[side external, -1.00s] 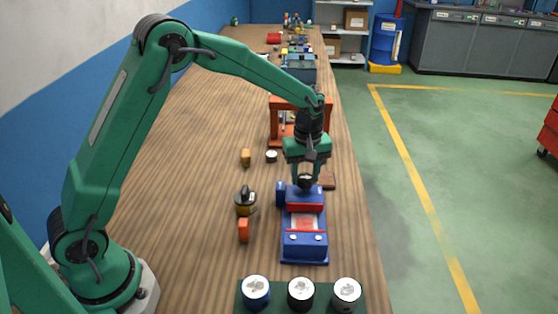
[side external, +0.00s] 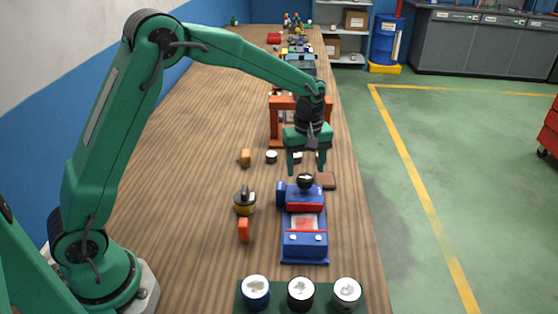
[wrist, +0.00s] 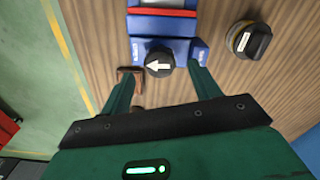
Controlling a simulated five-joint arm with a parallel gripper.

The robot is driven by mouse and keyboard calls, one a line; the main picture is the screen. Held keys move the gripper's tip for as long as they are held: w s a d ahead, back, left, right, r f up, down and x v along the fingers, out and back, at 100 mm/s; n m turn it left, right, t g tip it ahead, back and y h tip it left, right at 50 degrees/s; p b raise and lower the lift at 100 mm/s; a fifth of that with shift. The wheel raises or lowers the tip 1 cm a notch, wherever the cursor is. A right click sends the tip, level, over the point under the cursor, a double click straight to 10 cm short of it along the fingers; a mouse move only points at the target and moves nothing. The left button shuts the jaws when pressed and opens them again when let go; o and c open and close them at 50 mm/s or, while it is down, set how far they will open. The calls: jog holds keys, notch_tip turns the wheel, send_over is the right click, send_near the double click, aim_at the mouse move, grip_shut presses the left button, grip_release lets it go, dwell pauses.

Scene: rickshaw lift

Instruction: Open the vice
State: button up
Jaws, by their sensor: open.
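The blue vice (side external: 304,245) stands on the workbench, with red jaw faces and a pale reddish area between them. Its black round knob (side external: 305,181) is at the far end; in the wrist view the knob (wrist: 158,63) bears a white arrow pointing left. My gripper (side external: 307,170) is open and empty, just above and behind the knob. In the wrist view its two fingers (wrist: 158,75) are spread on either side of the knob, apart from it. The vice body (wrist: 163,22) is partly cut off at the top of that view.
A black and yellow knob unit (side external: 245,201) and an orange block (side external: 243,230) stand left of the vice. A brown flat piece (side external: 326,180) lies right of the knob. An orange frame (side external: 275,122) stands behind my gripper. Several white-topped cans (side external: 301,293) stand at the front.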

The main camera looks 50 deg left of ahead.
aim_at(303, 178)
notch_tip(303, 178, up, 5)
dwell(0.4)
jog(key=shift+r, duration=0.1)
jog(key=shift+s+a+r, duration=0.1)
jog(key=shift+s+r, duration=0.1)
jog(key=shift+r, duration=0.05)
jog(key=s+a+r+m+t, duration=0.3)
jog(key=s+r+m, duration=0.3)
jog(key=s+r, duration=0.6)
jog(key=s+a+f+m+t, duration=0.1)
jog(key=s+m, duration=0.5)
jog(key=s, duration=0.9)
jog(key=shift+s+a+f+t, duration=0.25)
jog(key=shift+f+t, duration=0.55)
jog(key=shift+f, duration=0.4)
